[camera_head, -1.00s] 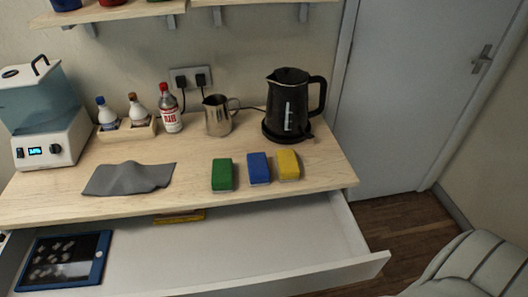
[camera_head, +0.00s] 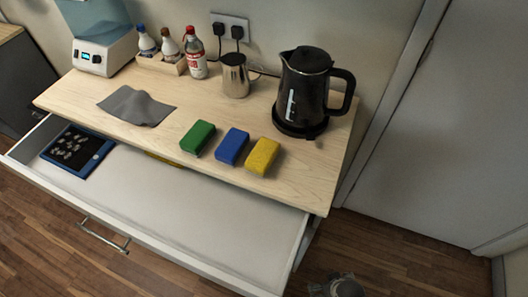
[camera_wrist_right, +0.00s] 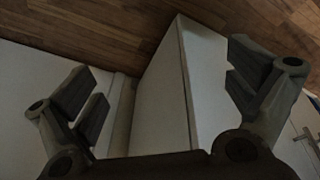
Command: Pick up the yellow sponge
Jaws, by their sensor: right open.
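The yellow sponge (camera_head: 263,156) lies on the wooden counter (camera_head: 190,112) near its front edge. A blue sponge (camera_head: 232,147) and a green sponge (camera_head: 198,137) lie to its left in a row, with small gaps between them. My right gripper (camera_wrist_right: 165,95) is open and empty in the right wrist view, with drawer panels and wood floor beyond its fingers. A grey part of my own arm shows at the bottom of the head view. No sponge shows in the right wrist view. My left gripper is not in view.
A black kettle (camera_head: 304,92) stands behind the yellow sponge, to its right. A steel jug (camera_head: 235,75) and bottles stand at the back. A grey cloth (camera_head: 137,105) lies at left. An open drawer (camera_head: 190,200) juts out below the counter, holding a tablet (camera_head: 78,149).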

